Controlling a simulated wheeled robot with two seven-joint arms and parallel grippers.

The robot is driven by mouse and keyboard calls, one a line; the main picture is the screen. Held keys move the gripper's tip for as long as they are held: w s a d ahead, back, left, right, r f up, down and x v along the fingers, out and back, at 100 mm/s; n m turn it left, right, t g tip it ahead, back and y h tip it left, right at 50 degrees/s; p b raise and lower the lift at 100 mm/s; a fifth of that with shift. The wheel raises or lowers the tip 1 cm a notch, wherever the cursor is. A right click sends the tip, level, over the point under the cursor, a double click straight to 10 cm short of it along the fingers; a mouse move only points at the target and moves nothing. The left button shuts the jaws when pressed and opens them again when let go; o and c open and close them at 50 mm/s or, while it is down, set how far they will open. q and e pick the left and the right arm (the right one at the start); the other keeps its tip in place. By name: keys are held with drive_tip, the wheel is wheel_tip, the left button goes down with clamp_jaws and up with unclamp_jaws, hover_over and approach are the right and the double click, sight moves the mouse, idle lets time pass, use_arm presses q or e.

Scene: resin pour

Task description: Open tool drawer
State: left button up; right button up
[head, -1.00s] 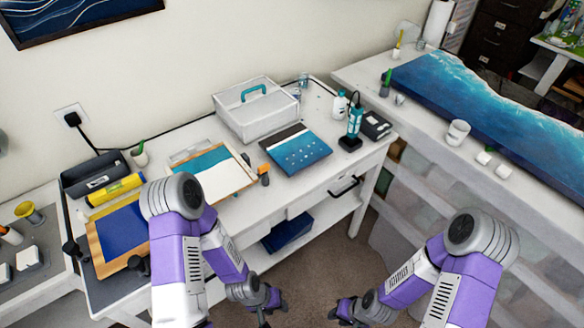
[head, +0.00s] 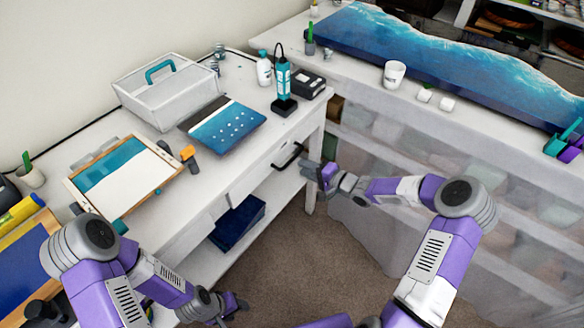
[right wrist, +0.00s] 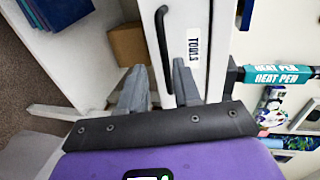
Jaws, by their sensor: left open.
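The tool drawer is a white front in the workbench (head: 262,168) with a black bar handle (head: 288,156). In the right wrist view the handle (right wrist: 161,40) shows beside a "TOOLS" label (right wrist: 193,48), and the drawer looks closed. My right gripper (head: 318,172) is just to the right of the handle in the head view. In the right wrist view its fingers (right wrist: 158,80) are spread, with the handle's near end showing between and ahead of them; contact cannot be told. My left gripper (head: 232,304) is open and empty, low over the floor before the bench.
The benchtop holds a white toolbox (head: 165,97), a blue panel (head: 222,126), a heat pen (head: 283,80) and a framed board (head: 125,170). A blue bin (head: 238,222) sits on the lower shelf. A clear-fronted storage unit (head: 420,170) stands right. Carpet (head: 285,255) between is clear.

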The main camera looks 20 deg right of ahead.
sight(292, 158)
drive_tip(key=b+x, duration=0.1)
drive_tip(key=x, duration=0.1)
drive_tip(key=b+x, duration=0.1)
drive_tip(key=x, duration=0.1)
drive_tip(key=b+x, duration=0.1)
drive_tip(key=x, duration=0.2)
drive_tip(key=shift+w+d+r, duration=0.3)
drive_tip(key=shift+w+d, duration=0.1)
drive_tip(key=shift+w, duration=0.05)
clamp_jaws()
